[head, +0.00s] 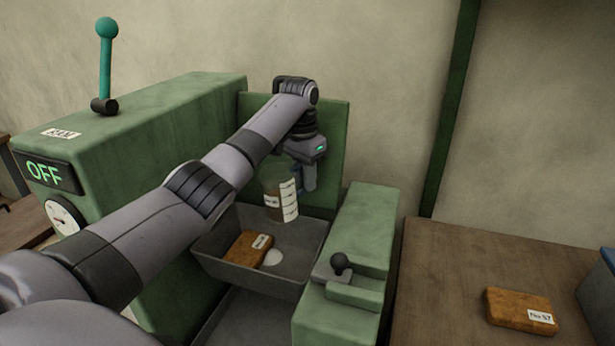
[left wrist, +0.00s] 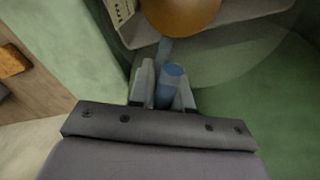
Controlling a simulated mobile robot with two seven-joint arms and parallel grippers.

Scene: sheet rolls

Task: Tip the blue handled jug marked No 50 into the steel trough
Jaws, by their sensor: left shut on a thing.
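The jug (head: 280,198) is a see-through vessel with a white marked scale and brownish contents. It hangs roughly upright above the steel trough (head: 250,281), apart from it. My left gripper (head: 308,180) is shut on its handle, at the jug's right side. In the left wrist view the blue handle (left wrist: 170,85) sits between the fingers of my left gripper (left wrist: 163,90), and the jug's round orange-brown contents (left wrist: 180,12) show beyond. I cannot read No 50 on the jug. A brown labelled block (head: 245,249) and a pale round patch (head: 273,258) are in the trough.
A green machine with a lit OFF sign (head: 44,174), a dial (head: 62,217) and a teal lever (head: 106,60) stands left. A green housing with a black knob (head: 340,262) borders the trough's right. A brown block (head: 520,311) lies on the right table (head: 450,270).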

